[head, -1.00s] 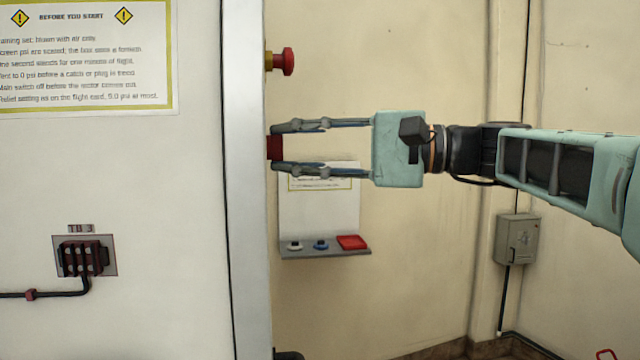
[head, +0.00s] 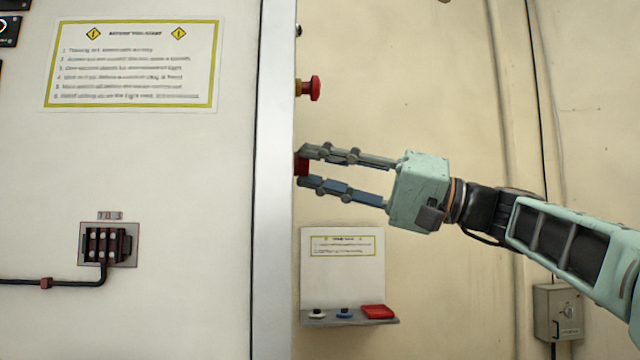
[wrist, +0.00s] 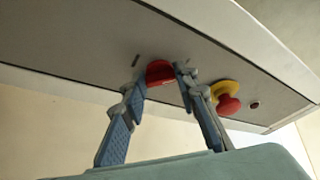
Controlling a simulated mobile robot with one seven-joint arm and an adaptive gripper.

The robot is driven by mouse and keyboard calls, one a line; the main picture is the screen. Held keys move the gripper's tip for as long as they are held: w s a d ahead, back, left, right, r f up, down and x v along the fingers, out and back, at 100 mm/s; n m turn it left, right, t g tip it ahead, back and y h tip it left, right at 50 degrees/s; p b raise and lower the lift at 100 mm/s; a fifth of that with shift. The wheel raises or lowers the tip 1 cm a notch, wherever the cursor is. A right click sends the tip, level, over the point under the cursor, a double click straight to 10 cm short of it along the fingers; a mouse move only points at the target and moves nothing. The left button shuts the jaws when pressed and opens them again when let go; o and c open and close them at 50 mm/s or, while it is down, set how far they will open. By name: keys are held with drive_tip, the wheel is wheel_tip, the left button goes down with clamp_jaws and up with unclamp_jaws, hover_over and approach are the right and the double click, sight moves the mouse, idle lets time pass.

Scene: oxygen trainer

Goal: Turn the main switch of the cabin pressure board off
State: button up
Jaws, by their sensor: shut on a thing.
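The main switch appears as a red handle (head: 301,163) on the narrow side face of the white board (head: 272,200), below a red mushroom button. In the wrist view the red handle (wrist: 160,72) sits between my fingertips, with small dark marks on the panel beside it. My gripper (head: 303,167) is shut on this handle, one finger on each side. My fingers reach it from the right and slope up to the left. The fingers cover part of the handle, and I cannot read which position it points to.
The red mushroom button (head: 315,88) on a yellow base is just above my fingers; it also shows in the wrist view (wrist: 228,104). Below is a small shelf (head: 350,320) with a red tray (head: 377,311). A grey box (head: 558,312) hangs on the right wall.

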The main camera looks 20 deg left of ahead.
drive_tip(key=shift+n, duration=0.3)
drive_tip(key=o, duration=1.2)
drive_tip(key=shift+c, duration=0.2)
drive_tip(key=v, duration=1.2)
drive_tip(key=shift+w, duration=0.1)
